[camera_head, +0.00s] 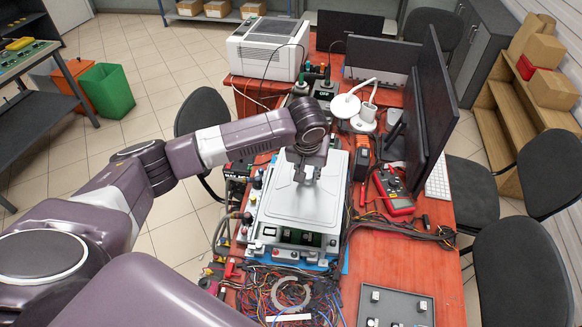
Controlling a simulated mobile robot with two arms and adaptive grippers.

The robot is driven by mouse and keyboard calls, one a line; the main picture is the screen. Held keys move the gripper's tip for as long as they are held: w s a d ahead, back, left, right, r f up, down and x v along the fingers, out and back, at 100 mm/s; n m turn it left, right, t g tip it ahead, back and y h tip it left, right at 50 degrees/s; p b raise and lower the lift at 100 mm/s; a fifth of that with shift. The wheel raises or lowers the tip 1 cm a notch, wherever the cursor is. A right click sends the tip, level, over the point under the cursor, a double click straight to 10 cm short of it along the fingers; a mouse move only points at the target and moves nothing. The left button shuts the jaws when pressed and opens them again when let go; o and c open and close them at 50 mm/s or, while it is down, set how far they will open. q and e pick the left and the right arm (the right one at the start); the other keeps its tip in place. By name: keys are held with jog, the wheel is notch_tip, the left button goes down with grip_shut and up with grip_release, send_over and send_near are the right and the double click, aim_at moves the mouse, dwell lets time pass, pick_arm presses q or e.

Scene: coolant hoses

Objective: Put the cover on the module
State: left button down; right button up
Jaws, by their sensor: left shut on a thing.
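The cover (285,207) is a light grey flat plate, seen in the middle of the camera_head view. My left gripper (306,178) comes down from above and is shut on the cover, near its far half. The module (290,240) is a grey box below the cover, with connectors along its near side and a dark opening showing at its front. The cover lies over the top of the module. I cannot tell whether it is fully seated or slightly above it. My right gripper is not in view.
The red table (390,265) holds loose wires (280,290) in front of the module and a red multimeter (393,190) at its right. A monitor (432,100) stands further right. A grey panel (395,307) lies at the near right. Some bare tabletop surrounds that panel.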

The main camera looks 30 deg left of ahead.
pick_arm(q)
jog(key=shift+n, duration=0.3)
jog(key=a+f, duration=0.1)
jog(key=a+f+p, duration=0.1)
jog(key=f, duration=0.1)
jog(key=a+f, duration=0.2)
jog(key=shift+w+a+p, duration=0.1)
jog(key=shift+w+p, duration=0.2)
jog(key=shift+w, duration=0.05)
jog(key=shift+a+f, duration=0.2)
jog(key=shift+f, duration=0.05)
notch_tip(320, 180, down, 5)
jog(key=b, duration=0.4)
jog(key=shift+r, duration=0.2)
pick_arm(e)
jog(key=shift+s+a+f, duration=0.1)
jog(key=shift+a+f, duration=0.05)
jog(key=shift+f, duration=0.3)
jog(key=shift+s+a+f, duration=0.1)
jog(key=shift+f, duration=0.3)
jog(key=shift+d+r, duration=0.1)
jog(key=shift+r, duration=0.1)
pick_arm(q)
jog(key=shift+p, duration=0.3)
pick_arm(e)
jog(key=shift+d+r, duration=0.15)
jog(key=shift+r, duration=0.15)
